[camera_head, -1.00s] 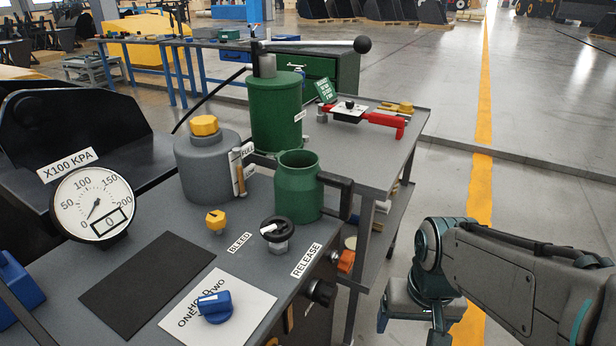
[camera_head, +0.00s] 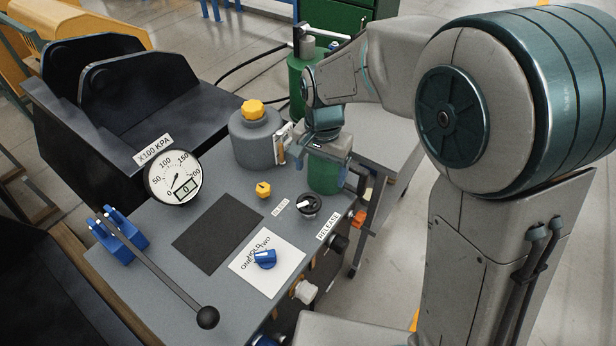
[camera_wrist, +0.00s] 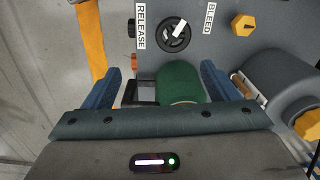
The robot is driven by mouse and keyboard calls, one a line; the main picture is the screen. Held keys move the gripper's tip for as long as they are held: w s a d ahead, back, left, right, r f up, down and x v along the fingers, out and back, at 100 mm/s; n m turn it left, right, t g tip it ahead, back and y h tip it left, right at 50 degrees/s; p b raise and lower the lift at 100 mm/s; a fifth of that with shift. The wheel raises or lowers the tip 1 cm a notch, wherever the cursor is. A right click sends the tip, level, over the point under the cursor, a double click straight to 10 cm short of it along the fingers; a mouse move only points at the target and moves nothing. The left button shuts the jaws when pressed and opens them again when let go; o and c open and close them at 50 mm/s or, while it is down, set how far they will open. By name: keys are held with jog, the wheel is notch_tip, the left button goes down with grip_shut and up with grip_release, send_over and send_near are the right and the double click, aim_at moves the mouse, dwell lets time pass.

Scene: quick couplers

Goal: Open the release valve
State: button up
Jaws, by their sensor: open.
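The release valve is a round black knob with a white pointer (camera_head: 309,206), on the grey bench beside the RELEASE label (camera_head: 328,226). It also shows at the top middle of the wrist view (camera_wrist: 173,36). My gripper (camera_wrist: 160,68) is open, its two blue fingers spread apart. The green mug (camera_wrist: 180,84) shows between and below the fingers in the wrist view. In the head view my gripper (camera_head: 328,150) hangs over the mug (camera_head: 326,175) and hides its top. The knob lies in front of the fingers, apart from them.
The yellow bleed knob (camera_head: 263,190) sits left of the valve. A grey bottle with yellow cap (camera_head: 254,137) stands behind it. A gauge (camera_head: 172,178), a blue knob on a card (camera_head: 264,259) and a black-handled lever (camera_head: 160,272) are on the bench. The dark mat (camera_head: 217,233) is bare.

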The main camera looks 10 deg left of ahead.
aim_at(308, 202)
jog(key=a+f, duration=0.1)
jog(key=f, duration=0.3)
jog(key=f+p, duration=0.1)
jog(key=f, duration=0.3)
jog(key=a+f+p, duration=0.1)
jog(key=f, duration=0.3)
jog(key=shift+w+a+f, duration=0.1)
jog(key=shift+a, duration=0.2)
jog(key=c, duration=1)
